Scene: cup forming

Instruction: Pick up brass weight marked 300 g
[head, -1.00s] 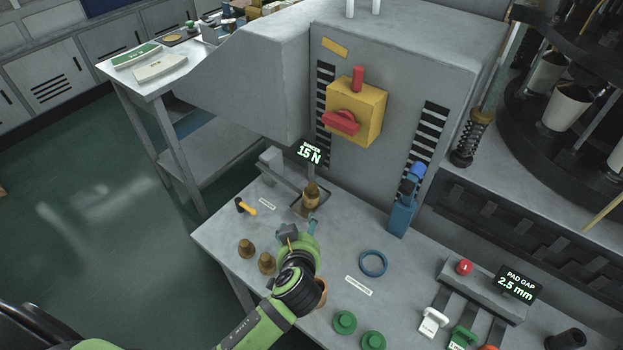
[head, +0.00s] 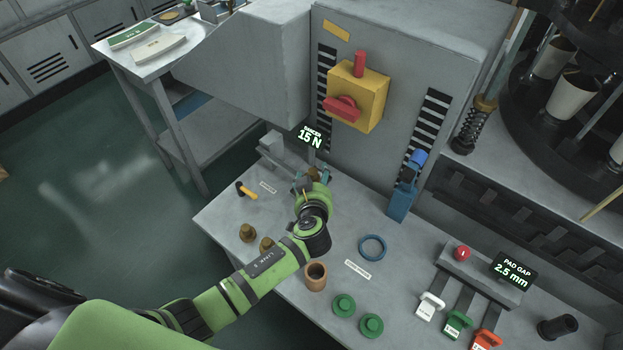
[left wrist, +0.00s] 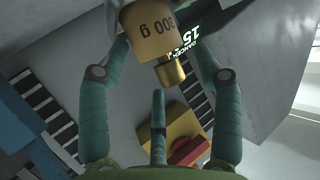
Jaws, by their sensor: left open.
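The brass weight marked 300 g (left wrist: 153,38) shows upside down in the left wrist view, between the teal fingers of my left gripper (head: 312,177). The fingers stand apart on both sides of it, and a third finger shows below; I see no clear grip. In the head view the weight's place, on the small stand under the 15 N display (head: 311,137), is mostly hidden by my gripper. My right gripper is not in view.
Two more brass weights (head: 247,232) stand at the bench's left front, partly behind my arm. A copper-coloured cup (head: 316,277), a blue ring (head: 372,248) and green discs (head: 343,305) lie to the right. A yellow-handled tool (head: 246,191) lies at left.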

